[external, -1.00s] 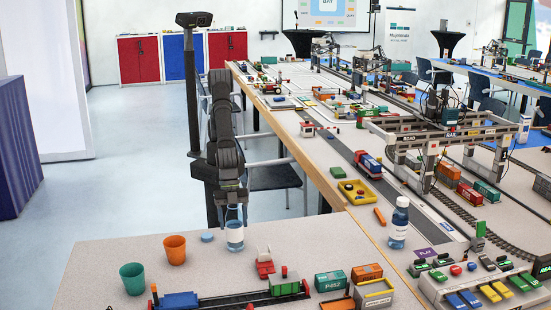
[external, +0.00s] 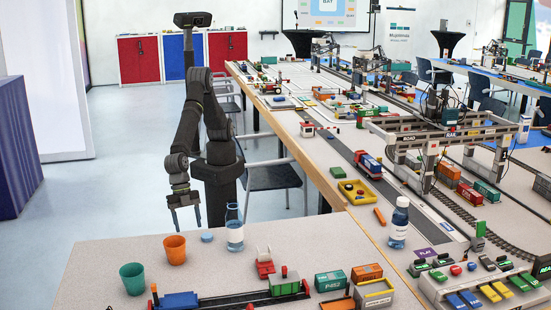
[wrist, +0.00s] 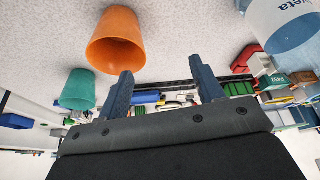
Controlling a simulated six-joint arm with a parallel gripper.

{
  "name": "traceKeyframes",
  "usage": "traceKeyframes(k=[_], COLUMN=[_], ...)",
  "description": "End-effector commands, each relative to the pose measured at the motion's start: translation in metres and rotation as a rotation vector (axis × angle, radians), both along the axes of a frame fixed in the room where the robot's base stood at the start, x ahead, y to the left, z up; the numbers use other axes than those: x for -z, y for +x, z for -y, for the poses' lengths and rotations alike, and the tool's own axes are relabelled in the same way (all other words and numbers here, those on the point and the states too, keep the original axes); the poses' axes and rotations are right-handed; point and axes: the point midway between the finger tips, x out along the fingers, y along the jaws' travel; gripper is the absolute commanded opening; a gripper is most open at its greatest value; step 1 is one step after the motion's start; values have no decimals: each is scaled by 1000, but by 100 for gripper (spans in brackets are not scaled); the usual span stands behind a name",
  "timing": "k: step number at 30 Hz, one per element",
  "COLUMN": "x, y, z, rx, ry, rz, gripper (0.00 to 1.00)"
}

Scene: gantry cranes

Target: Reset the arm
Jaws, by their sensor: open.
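My gripper (external: 187,220) is open and empty, pointing down at the far edge of the near table, above and just behind the orange cup. In the wrist view its two fingers (wrist: 164,92) stand apart with nothing between them. The orange cup (external: 175,250) stands upright on the near table and also shows in the wrist view (wrist: 116,42). A clear bottle (external: 235,232) with a white label stands to the right of my gripper, apart from it; part of it shows in the wrist view (wrist: 285,22).
A teal cup (external: 132,278) stands left of the orange cup. A blue cap (external: 207,237) lies between orange cup and bottle. A toy train (external: 180,300) on track runs along the front, with containers (external: 330,281) to its right. A second bottle (external: 398,222) stands on the long table.

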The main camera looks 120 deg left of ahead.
Motion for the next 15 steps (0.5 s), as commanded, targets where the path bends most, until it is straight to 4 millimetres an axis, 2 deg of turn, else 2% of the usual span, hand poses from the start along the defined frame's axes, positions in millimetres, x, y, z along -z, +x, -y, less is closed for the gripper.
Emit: traceKeyframes(k=[1,6,15], x=[8,24,42], y=[14,41,70], z=[-3,-6,-10], rx=[-9,-6,-4], ry=[2,2,1], rz=[-1,-1,-2], gripper=[61,61,61])
